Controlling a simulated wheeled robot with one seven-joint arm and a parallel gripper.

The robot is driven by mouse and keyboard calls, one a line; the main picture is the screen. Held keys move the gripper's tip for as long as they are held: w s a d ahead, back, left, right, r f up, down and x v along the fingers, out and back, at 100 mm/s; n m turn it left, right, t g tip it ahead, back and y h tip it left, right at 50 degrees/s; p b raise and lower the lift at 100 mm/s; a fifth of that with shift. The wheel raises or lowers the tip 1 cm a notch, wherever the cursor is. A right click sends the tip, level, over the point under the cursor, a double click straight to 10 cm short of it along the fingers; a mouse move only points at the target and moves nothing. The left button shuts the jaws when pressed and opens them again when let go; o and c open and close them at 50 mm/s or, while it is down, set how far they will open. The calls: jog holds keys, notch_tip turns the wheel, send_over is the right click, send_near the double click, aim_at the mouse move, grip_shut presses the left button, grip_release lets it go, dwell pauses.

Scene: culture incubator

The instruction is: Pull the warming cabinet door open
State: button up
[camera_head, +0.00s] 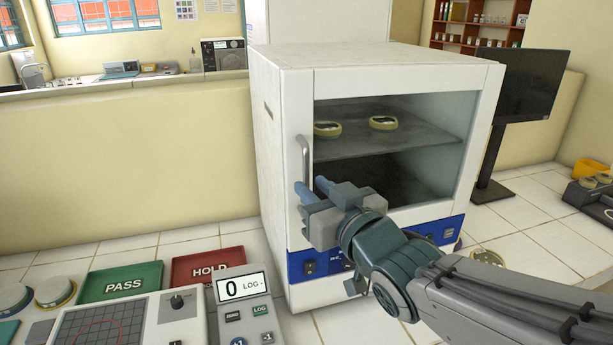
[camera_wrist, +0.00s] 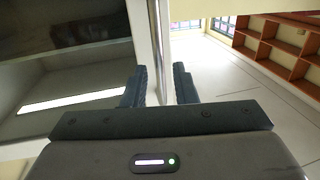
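The white warming cabinet (camera_head: 280,120) stands on the tiled counter with its door (camera_head: 400,77) shut. The door has a large glass window and a vertical metal handle (camera_head: 304,152) on its left side. My gripper (camera_head: 314,188) is at the lower end of the handle. In the wrist view, my gripper's two dark fingers (camera_wrist: 159,86) are apart, with the handle bar (camera_wrist: 157,40) running between them. A gap shows beside the bar, so the fingers do not look closed on it. The handle's lower end is hidden behind the fingers in the head view.
Two round dishes (camera_head: 383,122) sit on the shelf inside. A green PASS tray (camera_head: 122,282), a red HOLD tray (camera_head: 208,265) and a LOG meter (camera_head: 241,300) lie in front at left. A monitor (camera_head: 520,95) stands at right. Tiles left of the cabinet are clear.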

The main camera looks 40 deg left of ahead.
aim_at(308, 182)
jog(key=shift+p+x, duration=0.3)
jog(key=shift+x, duration=1.5)
grip_shut()
